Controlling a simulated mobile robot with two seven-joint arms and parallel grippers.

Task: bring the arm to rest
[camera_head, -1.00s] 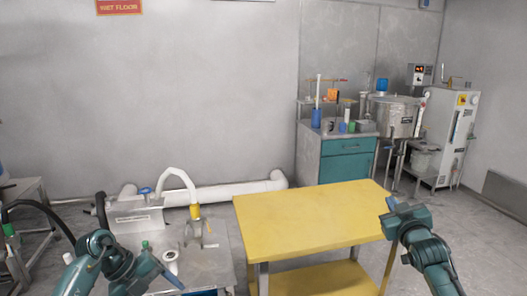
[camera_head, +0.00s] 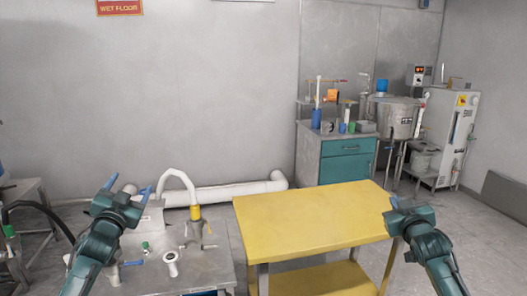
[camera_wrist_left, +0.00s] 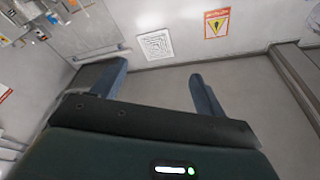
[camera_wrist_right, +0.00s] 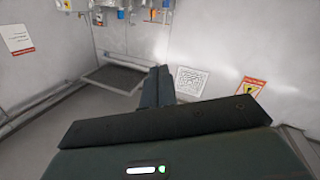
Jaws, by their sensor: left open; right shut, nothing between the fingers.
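My left gripper (camera_head: 128,190) is raised above the left side of the grey metal bench in the head view. Its two fingers are spread apart and empty; they also show apart in the left wrist view (camera_wrist_left: 160,85). My right gripper (camera_head: 391,203) is by the right edge of the yellow table in the head view. In the right wrist view its fingers (camera_wrist_right: 158,85) are together with nothing between them. Both arms reach up from the lower edge of the head view.
The grey bench (camera_head: 205,268) carries a white curved pipe (camera_head: 182,176) with a yellow collar and small valves. The yellow table (camera_head: 310,220) has a bare top. A teal-fronted cabinet (camera_head: 347,165), a steel vat (camera_head: 392,117) and a white machine (camera_head: 447,140) stand at the back right.

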